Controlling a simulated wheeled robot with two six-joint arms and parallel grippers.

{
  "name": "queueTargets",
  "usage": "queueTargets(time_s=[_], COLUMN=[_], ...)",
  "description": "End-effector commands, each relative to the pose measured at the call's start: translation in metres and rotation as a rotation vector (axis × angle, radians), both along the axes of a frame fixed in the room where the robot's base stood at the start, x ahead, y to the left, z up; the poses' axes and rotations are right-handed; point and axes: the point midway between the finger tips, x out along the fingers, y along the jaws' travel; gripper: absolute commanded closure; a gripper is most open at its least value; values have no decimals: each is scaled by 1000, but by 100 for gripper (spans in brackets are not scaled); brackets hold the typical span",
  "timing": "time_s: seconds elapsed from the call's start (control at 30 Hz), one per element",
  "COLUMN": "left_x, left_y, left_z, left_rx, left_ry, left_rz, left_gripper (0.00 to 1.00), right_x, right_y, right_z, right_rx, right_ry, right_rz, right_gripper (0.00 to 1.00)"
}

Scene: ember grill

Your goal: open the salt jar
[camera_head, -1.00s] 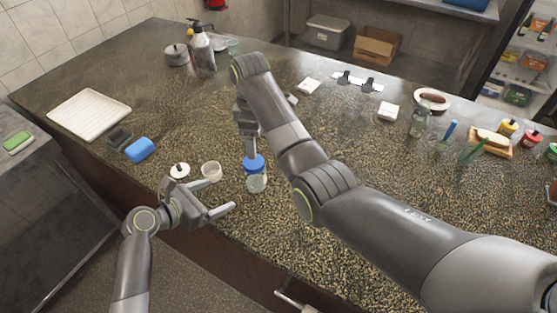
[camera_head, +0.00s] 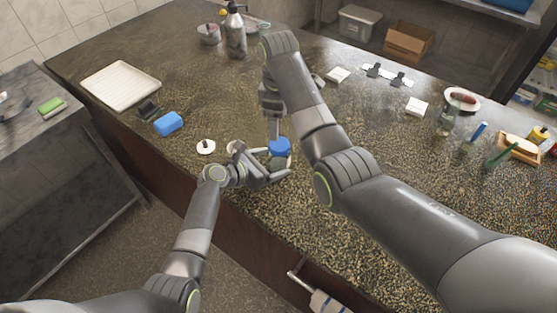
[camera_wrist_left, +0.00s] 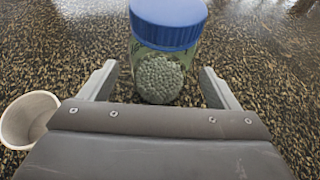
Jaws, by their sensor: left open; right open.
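The salt jar is a clear glass jar (camera_head: 278,164) with a blue lid (camera_head: 279,146), standing upright on the counter near its front edge. In the left wrist view, the jar (camera_wrist_left: 160,75) holds pale grainy contents under its blue lid (camera_wrist_left: 168,22). My left gripper (camera_head: 278,174) is open, low at the jar, with one finger on each side. In the left wrist view, gaps show between the fingers (camera_wrist_left: 158,82) and the glass. My right gripper (camera_head: 275,132) points down from above at the lid. Its fingertips are small and partly hidden, so contact is unclear.
A white cup (camera_wrist_left: 27,118) stands close beside my left gripper. My right arm crosses the counter right of the jar.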

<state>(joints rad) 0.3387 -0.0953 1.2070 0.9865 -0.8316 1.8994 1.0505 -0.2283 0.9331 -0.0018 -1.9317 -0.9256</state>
Motion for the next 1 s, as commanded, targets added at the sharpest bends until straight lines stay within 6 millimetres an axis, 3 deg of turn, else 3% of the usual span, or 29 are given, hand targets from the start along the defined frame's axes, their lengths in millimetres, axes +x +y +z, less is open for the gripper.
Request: queueTargets(time_s=[0.3, 0.83, 1.0], left_x=[19, 25, 25], left_y=[-25, -32, -32], left_z=[-12, -16, -16], left_rx=[-2, 0, 0], left_ry=[1, 0, 0], left_rz=[-2, -1, -1], left_gripper=[17, 17, 39], right_x=[0, 0, 0], right_y=[0, 0, 0], right_z=[0, 0, 0], right_rx=[0, 0, 0], right_ry=[0, 0, 0], right_rz=[-1, -1, -1], right_gripper=[30, 30, 30])
